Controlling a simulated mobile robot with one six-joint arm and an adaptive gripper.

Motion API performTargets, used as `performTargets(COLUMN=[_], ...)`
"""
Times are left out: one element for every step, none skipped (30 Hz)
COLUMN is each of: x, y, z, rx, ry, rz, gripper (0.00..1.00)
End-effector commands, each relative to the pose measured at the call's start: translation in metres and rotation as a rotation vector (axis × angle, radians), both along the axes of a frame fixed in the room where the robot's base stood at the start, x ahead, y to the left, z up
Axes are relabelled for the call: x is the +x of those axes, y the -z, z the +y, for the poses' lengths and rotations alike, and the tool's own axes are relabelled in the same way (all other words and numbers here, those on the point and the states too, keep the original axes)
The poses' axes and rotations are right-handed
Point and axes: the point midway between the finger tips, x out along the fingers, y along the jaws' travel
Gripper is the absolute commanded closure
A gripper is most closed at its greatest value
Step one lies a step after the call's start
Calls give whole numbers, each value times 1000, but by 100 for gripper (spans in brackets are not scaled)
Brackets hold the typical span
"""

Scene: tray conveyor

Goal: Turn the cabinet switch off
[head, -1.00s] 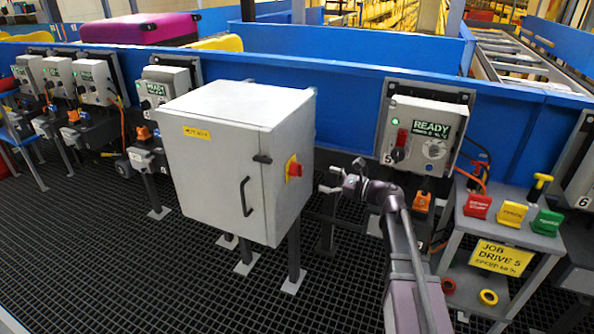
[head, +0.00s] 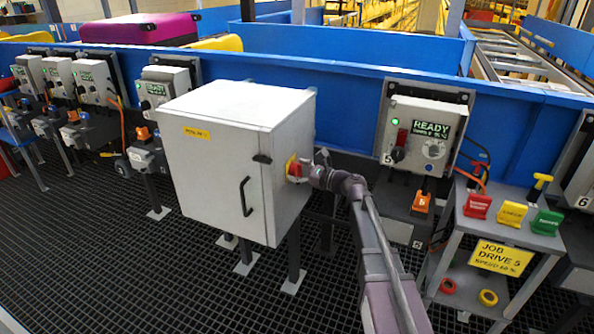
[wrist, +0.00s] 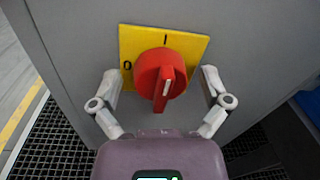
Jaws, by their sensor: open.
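The grey cabinet (head: 215,165) stands on legs left of centre, its door closed. Its switch (head: 293,168) is a red rotary knob on a yellow plate on the right side wall. In the wrist view the red knob (wrist: 160,74) has a raised grip with a white mark, and the plate (wrist: 190,44) carries "I" at the top and "0" at the left. The white mark lies nearer the "I" than the "0". My gripper (wrist: 158,88) is open, with one finger on each side of the knob. In the head view my gripper (head: 308,168) partly hides the switch.
The control box marked 5 (head: 425,135) reads READY on the blue conveyor wall (head: 345,100). A grey stand (head: 520,238) with red, yellow and green tags is at the right. A black door handle (head: 246,196) sticks out from the cabinet front.

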Motion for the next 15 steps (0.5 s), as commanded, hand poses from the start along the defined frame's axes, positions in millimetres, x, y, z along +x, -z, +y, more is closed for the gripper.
performTargets(x=[0, 0, 0, 0, 0, 0, 0, 0, 0, 0, 0, 0, 0, 0, 0], y=[0, 0, 0, 0, 0, 0, 0, 0, 0, 0, 0, 0, 0, 0, 0], z=[0, 0, 0, 0, 0, 0, 0, 0, 0, 0, 0, 0, 0, 0, 0], rx=[0, 0, 0, 0, 0, 0, 0, 0, 0, 0, 0, 0, 0, 0, 0], ry=[0, 0, 0, 0, 0, 0, 0, 0, 0, 0, -1, -1, -1, -1, -1], rz=[0, 0, 0, 0, 0, 0, 0, 0, 0, 0, 0, 0, 0, 0, 0], gripper=[3, 3, 3, 3, 3, 3, 12, 21, 33, 42, 51, 62, 71, 80, 84])
